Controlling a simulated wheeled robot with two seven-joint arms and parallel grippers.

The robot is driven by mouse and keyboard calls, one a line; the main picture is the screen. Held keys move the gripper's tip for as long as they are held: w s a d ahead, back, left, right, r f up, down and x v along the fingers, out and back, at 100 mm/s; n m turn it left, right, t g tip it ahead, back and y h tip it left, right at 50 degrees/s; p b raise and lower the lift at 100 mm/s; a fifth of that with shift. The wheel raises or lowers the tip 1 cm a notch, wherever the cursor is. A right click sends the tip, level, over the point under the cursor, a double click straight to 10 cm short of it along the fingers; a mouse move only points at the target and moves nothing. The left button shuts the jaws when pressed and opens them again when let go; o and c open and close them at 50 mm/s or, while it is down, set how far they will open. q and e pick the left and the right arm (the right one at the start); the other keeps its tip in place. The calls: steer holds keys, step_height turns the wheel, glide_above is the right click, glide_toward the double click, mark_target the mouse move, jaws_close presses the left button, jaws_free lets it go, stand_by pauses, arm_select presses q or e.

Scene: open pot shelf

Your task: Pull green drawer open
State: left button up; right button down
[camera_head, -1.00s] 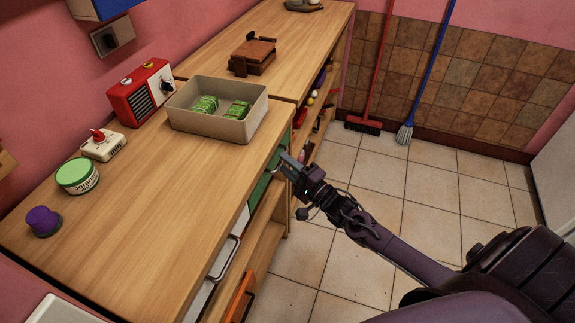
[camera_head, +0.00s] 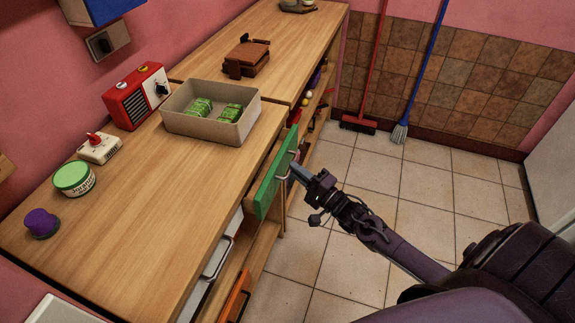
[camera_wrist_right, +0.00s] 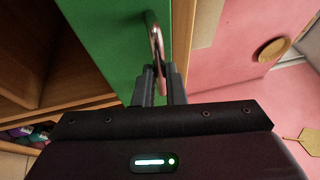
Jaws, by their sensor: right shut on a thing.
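The green drawer (camera_head: 274,178) stands partly pulled out from the front of the wooden counter, with a gap between its green front and the counter edge. Its front also fills the upper left of the right wrist view (camera_wrist_right: 110,45). My right gripper (camera_head: 291,171) is at the drawer's front, shut on the metal handle. In the right wrist view, the two fingers (camera_wrist_right: 160,84) close around the lower part of the handle (camera_wrist_right: 156,40). The drawer's inside is hidden in the head view. My left gripper is not in view.
The wooden counter (camera_head: 150,195) carries a grey bin (camera_head: 215,130) with green packets, a red radio (camera_head: 137,95), a green-lidded jar (camera_head: 74,179) and a purple-capped jar (camera_head: 42,223). A white drawer and an orange one (camera_head: 236,298) lie nearer.

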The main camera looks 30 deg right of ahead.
steer(key=s+d+p, duration=0.5)
steer(key=s+d, duration=1.4)
steer(key=s, duration=0.2)
steer(key=shift+s, duration=0.15)
steer(key=shift+a, duration=0.1)
steer(key=c, duration=1.5)
jaws_free()
steer(key=b+v, duration=0.1)
steer(key=v, duration=0.7)
